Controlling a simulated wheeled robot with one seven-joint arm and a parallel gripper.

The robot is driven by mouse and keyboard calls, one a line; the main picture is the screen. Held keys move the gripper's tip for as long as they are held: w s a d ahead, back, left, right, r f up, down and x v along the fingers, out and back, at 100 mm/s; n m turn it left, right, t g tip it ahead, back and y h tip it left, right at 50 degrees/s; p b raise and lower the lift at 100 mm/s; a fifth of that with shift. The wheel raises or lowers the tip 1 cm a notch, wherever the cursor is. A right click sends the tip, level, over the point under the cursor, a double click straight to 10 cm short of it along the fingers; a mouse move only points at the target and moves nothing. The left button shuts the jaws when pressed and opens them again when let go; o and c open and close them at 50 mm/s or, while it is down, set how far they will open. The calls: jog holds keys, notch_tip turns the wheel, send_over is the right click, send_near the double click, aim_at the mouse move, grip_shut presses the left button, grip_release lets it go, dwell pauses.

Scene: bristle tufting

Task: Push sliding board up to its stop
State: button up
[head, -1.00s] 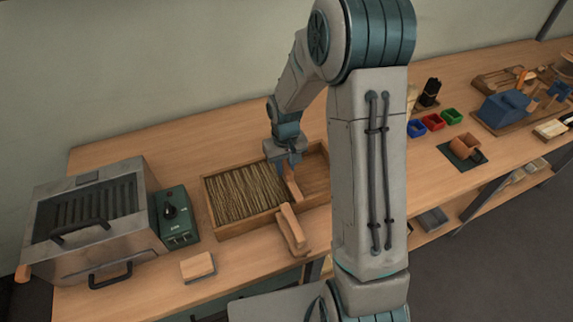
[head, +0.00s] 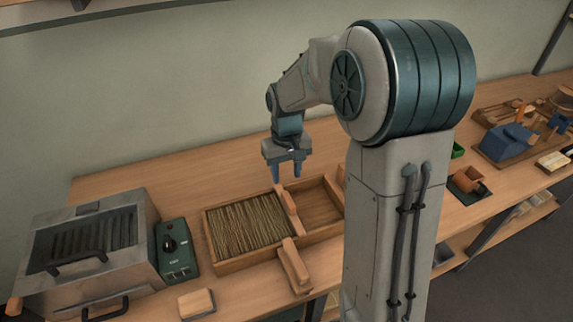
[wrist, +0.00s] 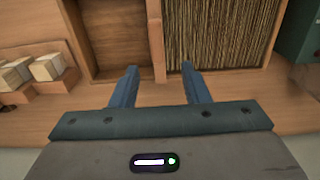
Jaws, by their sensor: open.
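The sliding board (head: 289,201) is a narrow upright wooden piece standing across the shallow wooden tray (head: 240,265). Straw-coloured bristle fibres (head: 250,225) lie against its left side in the head view. The tray's right compartment (head: 318,206) looks empty. In the wrist view the board (wrist: 157,40) runs between the empty part and the fibres (wrist: 215,35). My gripper (head: 287,177) is open and empty, raised above the tray's far edge near the board. In the wrist view its fingers (wrist: 160,68) are apart, on either side of the board's line, with no visible contact.
A wooden piece (head: 295,266) lies across the tray's front wall. A green control box (head: 175,247) and metal heater (head: 92,245) stand left of the tray. A small wooden block (head: 196,303) lies in front. Pale blocks (wrist: 46,68) show in the wrist view. The table behind the tray is clear.

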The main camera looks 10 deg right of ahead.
jog(key=shift+r, duration=1.35)
jog(key=s+d+r+m+t, duration=0.1)
jog(key=s+r, duration=0.1)
jog(key=s, duration=0.8)
jog(key=s+d+r+t, duration=0.1)
jog(key=s+r+t, duration=0.1)
jog(key=s, duration=0.8)
jog(key=shift+s+r+m, duration=0.2)
jog(key=shift+r+m, duration=0.2)
jog(key=shift+r, duration=0.1)
